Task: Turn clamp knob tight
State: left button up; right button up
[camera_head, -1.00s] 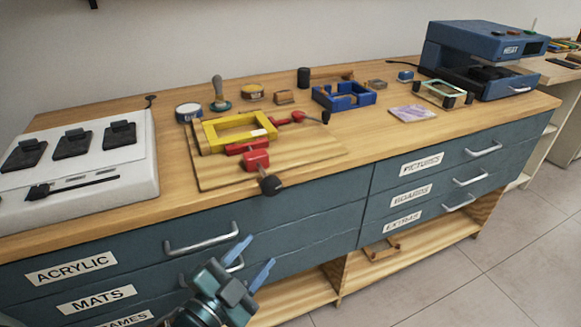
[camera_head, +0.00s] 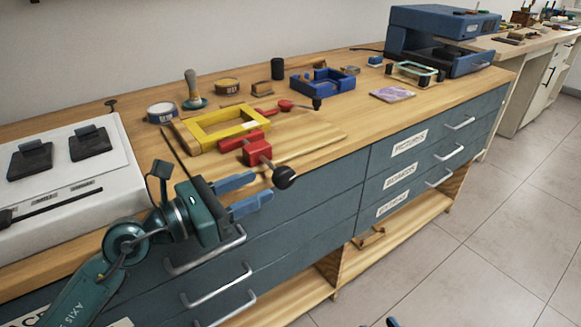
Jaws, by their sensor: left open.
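A red clamp (camera_head: 257,152) sits at the front edge of a wooden board (camera_head: 300,148) on the bench, beside a yellow frame (camera_head: 219,128). Its dark round knob (camera_head: 284,177) sticks out past the bench's front edge. A second red clamp (camera_head: 284,105) with a dark knob (camera_head: 317,102) lies at the frame's right end. My left gripper (camera_head: 255,190) is open and empty, its two blue fingers pointing right toward the front knob, with a small gap between them and it. A small blue part at the bottom edge may be my right gripper; its jaws cannot be made out.
A white unit with black switches (camera_head: 100,165) stands at the left. A blue tray (camera_head: 322,82), tins and a stamp lie behind the frame. A blue press (camera_head: 440,40) stands at the back right. Drawer handles (camera_head: 205,250) stick out below my left gripper.

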aim_at(292, 172)
pick_arm(q)
jog(key=x, duration=0.8)
jog(key=shift+w+d, duration=0.2)
jog(key=shift+d, duration=0.1)
jog(key=shift+c, duration=0.5)
